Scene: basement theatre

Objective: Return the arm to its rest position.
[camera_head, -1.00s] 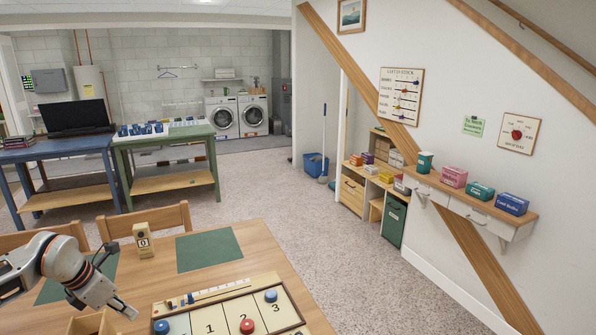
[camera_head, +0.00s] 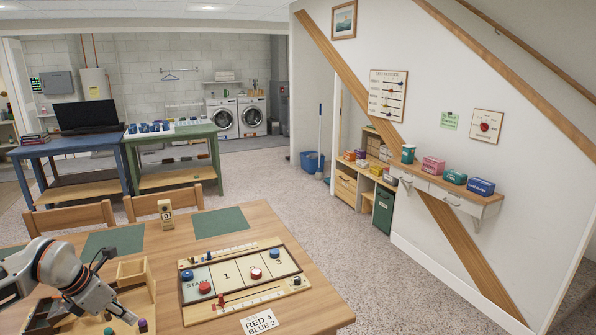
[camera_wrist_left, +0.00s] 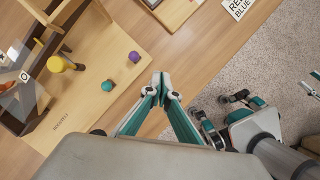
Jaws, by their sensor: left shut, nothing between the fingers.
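My left arm reaches in from the lower left in the head view, over the front left of the wooden table (camera_head: 180,262). Its gripper (camera_head: 132,320) is low in the picture, beside a wooden tray (camera_head: 143,291). In the left wrist view the fingertips of the gripper (camera_wrist_left: 160,83) meet with nothing between them, over the table. A teal piece (camera_wrist_left: 107,86) and a purple piece (camera_wrist_left: 134,57) lie apart from the fingers on a wooden board. My right gripper does not show in the head view.
A game board (camera_head: 240,268) with red and blue discs lies right of the arm. A card reading "RED 4 BLUE 2" (camera_head: 262,320) lies at its front. Two chairs (camera_head: 70,216) stand behind the table. A green mat (camera_head: 220,222) lies bare. Floor right of the table is clear.

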